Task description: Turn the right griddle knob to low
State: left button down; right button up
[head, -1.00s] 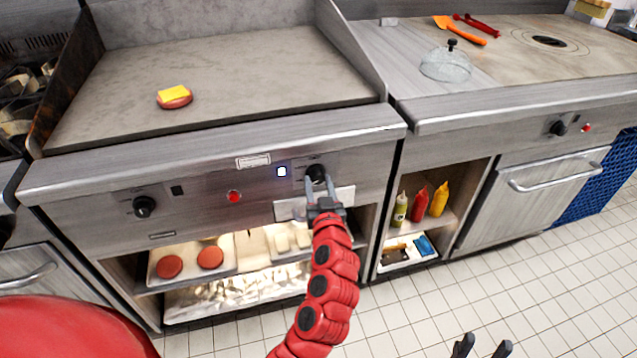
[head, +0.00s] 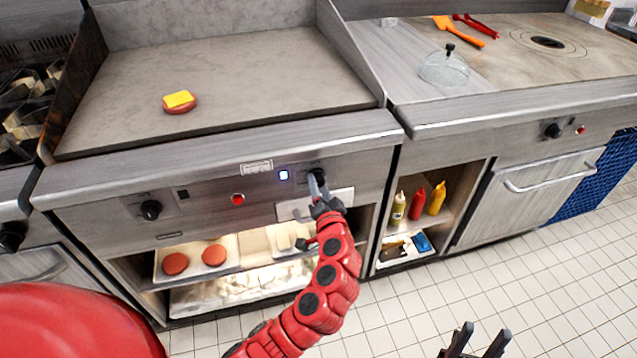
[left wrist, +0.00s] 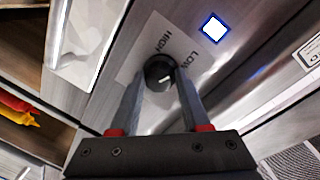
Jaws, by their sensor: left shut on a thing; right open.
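The right griddle knob (head: 317,176) is a black dial on the griddle's front panel. It also shows in the left wrist view (left wrist: 160,72), with a white pointer mark and a plate reading HIGH and LOW around it. The pointer is near the LOW side of the plate. My left gripper (head: 319,184) reaches up to it, its two fingers shut on the knob's sides; in the head view the hand partly covers the knob. My right gripper (head: 475,338) is open and empty at the bottom edge, over the floor.
A lit blue-white indicator (head: 284,175) and a red light (head: 238,199) sit left of the knob. The left knob (head: 151,210) is further left. A patty with cheese (head: 180,101) lies on the griddle. Sauce bottles (head: 418,204) stand on a shelf to the right.

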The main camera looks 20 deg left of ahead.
pick_arm(q)
jog(key=shift+d+r+m, duration=0.1)
jog(key=shift+r+m, duration=0.05)
jog(key=shift+m, duration=0.35)
jog(key=shift+c, duration=1.9)
grip_release()
jog(key=v, duration=1.7)
jog(key=shift+d, duration=0.2)
